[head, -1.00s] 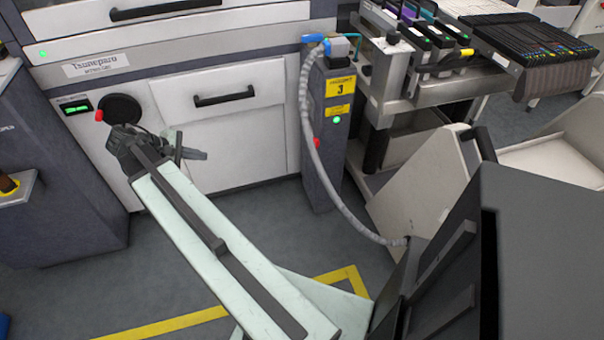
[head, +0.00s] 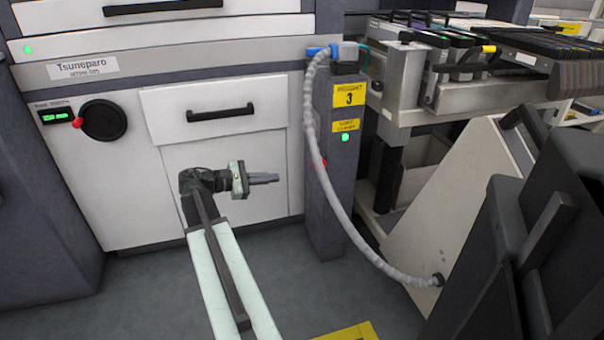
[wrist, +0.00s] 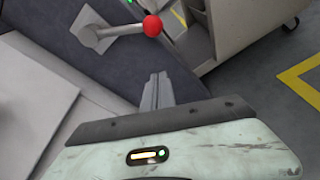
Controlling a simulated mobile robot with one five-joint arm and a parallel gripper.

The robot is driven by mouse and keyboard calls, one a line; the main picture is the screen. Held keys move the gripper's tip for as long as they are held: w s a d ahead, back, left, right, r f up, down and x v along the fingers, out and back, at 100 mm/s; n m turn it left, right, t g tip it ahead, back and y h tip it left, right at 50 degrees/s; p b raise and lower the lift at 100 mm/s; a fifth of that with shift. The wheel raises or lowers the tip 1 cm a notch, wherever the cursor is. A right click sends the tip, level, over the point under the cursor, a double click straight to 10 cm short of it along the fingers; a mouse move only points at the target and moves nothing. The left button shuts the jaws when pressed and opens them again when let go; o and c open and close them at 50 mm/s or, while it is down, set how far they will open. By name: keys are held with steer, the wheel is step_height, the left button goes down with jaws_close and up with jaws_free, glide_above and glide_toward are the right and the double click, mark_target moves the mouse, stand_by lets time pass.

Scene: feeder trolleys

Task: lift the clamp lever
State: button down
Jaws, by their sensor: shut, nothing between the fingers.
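The clamp lever is a short pale metal arm (wrist: 110,32) with a red ball knob (wrist: 152,26), on a grey plate on the dark post, at the top of the wrist view. In the head view only its red knob (head: 321,163) shows, at the left side of the dark post (head: 337,205). My gripper (head: 276,179) points right towards the post, left of the knob and slightly lower in the picture. It is shut and empty. In the wrist view its thin fingers (wrist: 157,84) are below the knob, apart from it.
A grey hose (head: 330,195) loops from the post's top to the pale trolley panel (head: 450,200). White cabinet drawers (head: 215,115) stand behind my arm. A black dial (head: 103,120) with another red knob is at the left. Grey floor (head: 285,255) is open before the post.

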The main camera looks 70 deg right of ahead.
steer(key=s+d+r+p, duration=0.1)
steer(key=s+d, duration=0.5)
steer(key=s, duration=0.3)
steer(key=shift+s+d, duration=0.15)
steer(key=shift+d, duration=0.25)
